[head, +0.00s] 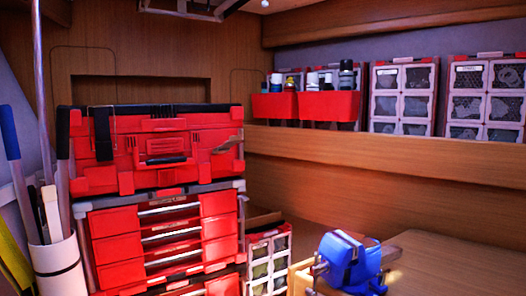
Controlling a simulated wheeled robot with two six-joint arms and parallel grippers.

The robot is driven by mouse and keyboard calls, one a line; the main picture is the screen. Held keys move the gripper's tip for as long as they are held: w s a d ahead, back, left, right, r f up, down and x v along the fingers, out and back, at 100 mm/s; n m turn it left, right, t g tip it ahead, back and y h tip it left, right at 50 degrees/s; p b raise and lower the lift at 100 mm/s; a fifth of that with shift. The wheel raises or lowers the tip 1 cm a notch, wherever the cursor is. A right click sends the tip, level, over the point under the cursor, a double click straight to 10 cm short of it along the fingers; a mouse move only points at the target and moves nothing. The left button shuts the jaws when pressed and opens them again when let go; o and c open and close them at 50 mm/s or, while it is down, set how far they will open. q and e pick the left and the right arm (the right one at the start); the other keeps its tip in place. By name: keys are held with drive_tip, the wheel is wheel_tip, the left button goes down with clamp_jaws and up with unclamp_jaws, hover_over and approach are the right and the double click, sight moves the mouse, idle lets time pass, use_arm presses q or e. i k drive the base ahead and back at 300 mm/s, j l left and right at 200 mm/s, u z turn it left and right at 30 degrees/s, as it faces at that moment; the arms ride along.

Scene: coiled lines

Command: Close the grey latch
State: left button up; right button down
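A red toolbox (155,155) with a black top edge stands on a red drawer unit at the left. At the right of its front, a small grey-brown latch (228,145) sticks out at a tilt from the red face and looks swung open. At the left of the front, a black latch (103,134) hangs upright against the box. A dark handle (166,160) sits in the middle of the front. Neither of my grippers is in view.
Red drawers (162,240) stand below the toolbox. A white bucket (58,268) with long tools is at the left. A blue vise (350,262) sits on the wooden bench (455,262) at the lower right. Red bins (310,106) and clear-drawer cabinets line the shelf.

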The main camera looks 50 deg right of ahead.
sight(235, 140)
drive_tip(key=z, duration=1.4)
